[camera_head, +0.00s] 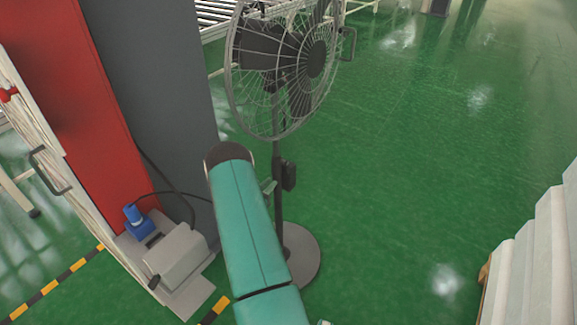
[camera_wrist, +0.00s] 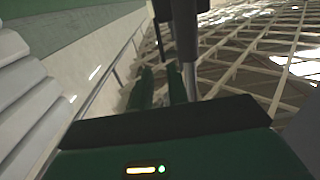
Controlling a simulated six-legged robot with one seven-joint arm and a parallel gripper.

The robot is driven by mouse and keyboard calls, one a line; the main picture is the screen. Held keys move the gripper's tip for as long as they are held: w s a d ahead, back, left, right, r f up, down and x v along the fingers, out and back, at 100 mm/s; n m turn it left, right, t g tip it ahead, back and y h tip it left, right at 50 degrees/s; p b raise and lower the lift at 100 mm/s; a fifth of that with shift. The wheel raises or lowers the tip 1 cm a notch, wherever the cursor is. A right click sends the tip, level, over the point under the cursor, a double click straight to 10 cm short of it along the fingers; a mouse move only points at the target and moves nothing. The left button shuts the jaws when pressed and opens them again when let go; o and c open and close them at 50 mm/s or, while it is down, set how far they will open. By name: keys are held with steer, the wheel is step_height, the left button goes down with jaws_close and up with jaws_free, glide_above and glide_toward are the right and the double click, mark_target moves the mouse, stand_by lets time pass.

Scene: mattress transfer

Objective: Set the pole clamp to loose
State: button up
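A black pedestal fan stands on the green floor in the head view, with a round wire cage (camera_head: 283,68) on a dark pole (camera_head: 278,215). The pole clamp (camera_head: 289,176) is a small dark block on the pole's right side. My gripper (camera_head: 268,187) is mostly hidden behind my teal arm; a small greenish part shows just left of the pole near clamp height. In the wrist view, my gripper's two green fingers (camera_wrist: 160,88) stand apart with a gap between them. A dark upright part (camera_wrist: 186,35) and a thin silver rod are close to the right finger.
A red and grey cabinet (camera_head: 165,90) stands left of the fan, with a blue connector (camera_head: 137,217) and a grey box (camera_head: 178,256) at its foot. Stacked pale slabs (camera_head: 535,260) are at lower right. The green floor right of the fan is clear.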

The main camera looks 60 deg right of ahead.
mark_target(288, 174)
steer(key=d, duration=0.4)
steer(key=s+d, duration=0.1)
steer(key=d, duration=0.3)
steer(key=s+d, duration=0.1)
steer(key=d, duration=0.4)
jaws_close()
